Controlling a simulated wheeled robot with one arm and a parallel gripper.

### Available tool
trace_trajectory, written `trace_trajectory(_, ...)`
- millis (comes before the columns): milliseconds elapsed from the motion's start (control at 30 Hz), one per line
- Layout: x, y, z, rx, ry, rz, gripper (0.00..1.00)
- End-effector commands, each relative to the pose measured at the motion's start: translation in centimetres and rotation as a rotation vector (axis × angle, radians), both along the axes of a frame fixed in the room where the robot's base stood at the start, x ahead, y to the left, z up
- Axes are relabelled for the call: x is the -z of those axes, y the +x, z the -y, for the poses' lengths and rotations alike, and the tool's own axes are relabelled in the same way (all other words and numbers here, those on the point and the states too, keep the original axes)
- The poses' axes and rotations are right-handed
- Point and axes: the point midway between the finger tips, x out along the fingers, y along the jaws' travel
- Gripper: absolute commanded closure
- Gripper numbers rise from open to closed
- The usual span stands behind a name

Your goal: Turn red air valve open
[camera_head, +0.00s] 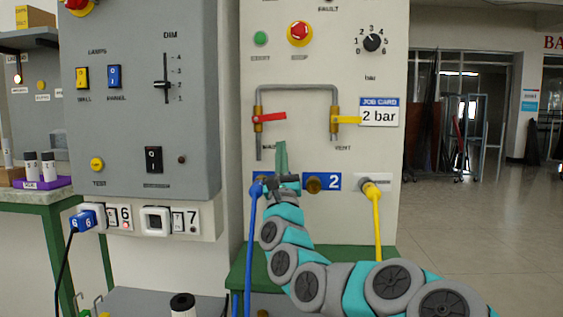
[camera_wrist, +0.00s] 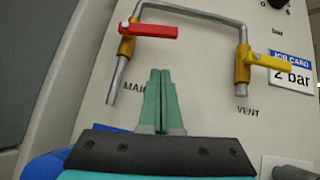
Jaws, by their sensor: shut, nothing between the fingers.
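The red air valve handle (camera_head: 270,117) sits on a brass valve body on the left leg of a grey pipe, above the MAIN label. The handle points right, across the vertical pipe, and it also shows in the wrist view (camera_wrist: 150,30). My gripper (camera_head: 281,145) is below the handle, with its green fingers pointing up. In the wrist view the fingers of my gripper (camera_wrist: 161,75) are together, with nothing between them. The fingertips look apart from the handle, below it. My gripper covers part of the MAIN label.
A yellow VENT handle (camera_head: 347,120) is on the right pipe leg, beside a job card (camera_head: 379,111) reading 2 bar. A blue hose (camera_head: 252,235) and a yellow hose (camera_head: 377,225) hang below. A red stop button (camera_head: 299,32) and a dial (camera_head: 372,43) are above.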

Motion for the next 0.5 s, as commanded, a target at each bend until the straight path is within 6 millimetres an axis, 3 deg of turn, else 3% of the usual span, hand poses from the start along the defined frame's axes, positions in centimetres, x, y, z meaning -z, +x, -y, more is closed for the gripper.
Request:
trace_trajectory(233,-3.4,0.5,-0.4,0.0,0.001,0.003,1.0)
trace_trajectory(500,-4.6,0.6,-0.6,-0.001,0.001,0.001,1.0)
